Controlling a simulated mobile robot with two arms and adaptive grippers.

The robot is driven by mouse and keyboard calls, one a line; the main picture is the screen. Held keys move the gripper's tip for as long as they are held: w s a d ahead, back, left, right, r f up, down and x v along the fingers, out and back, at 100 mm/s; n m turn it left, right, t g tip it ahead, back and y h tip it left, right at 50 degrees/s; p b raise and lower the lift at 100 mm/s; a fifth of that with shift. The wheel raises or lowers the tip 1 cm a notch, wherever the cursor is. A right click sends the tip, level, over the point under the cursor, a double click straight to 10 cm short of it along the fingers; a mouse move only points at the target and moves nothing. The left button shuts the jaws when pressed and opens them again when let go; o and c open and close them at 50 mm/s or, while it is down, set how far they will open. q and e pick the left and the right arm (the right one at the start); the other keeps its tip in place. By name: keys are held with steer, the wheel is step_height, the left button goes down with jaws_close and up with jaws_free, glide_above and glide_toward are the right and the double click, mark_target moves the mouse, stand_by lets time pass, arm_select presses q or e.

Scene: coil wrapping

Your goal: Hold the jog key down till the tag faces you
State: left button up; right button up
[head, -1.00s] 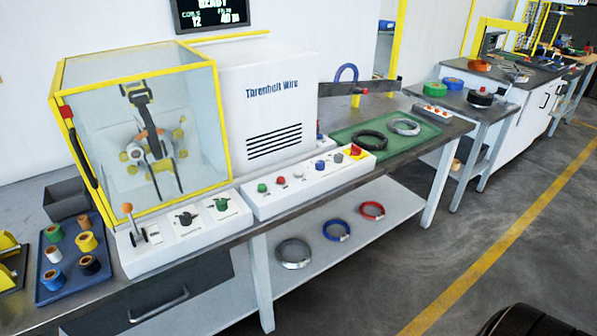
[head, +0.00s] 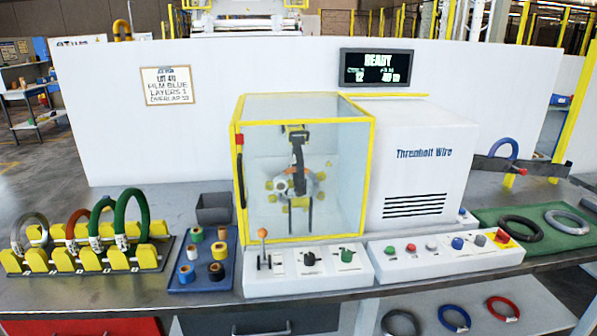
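The wrapping machine has a yellow-framed clear guard (head: 305,125) that looks closed, with a ring-like mechanism (head: 292,185) behind it. No tag can be made out inside. In front is a button panel (head: 445,262) with green (head: 390,250), red (head: 411,248), white (head: 431,246), blue (head: 457,243) and grey (head: 480,240) buttons and a red stop knob (head: 502,236) on yellow. I cannot tell which is the jog key. A second panel (head: 308,280) carries a lever (head: 262,245) and two knobs. Neither of my grippers is in view.
A display (head: 376,67) reads READY. A lot card (head: 166,86) hangs on the wall. A yellow rack (head: 90,260) holds several tagged coils. A blue tray (head: 228,270) holds tape rolls, beside a grey bin (head: 213,210). A green mat (head: 500,220) bears two coils. More coils lie on the lower shelf.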

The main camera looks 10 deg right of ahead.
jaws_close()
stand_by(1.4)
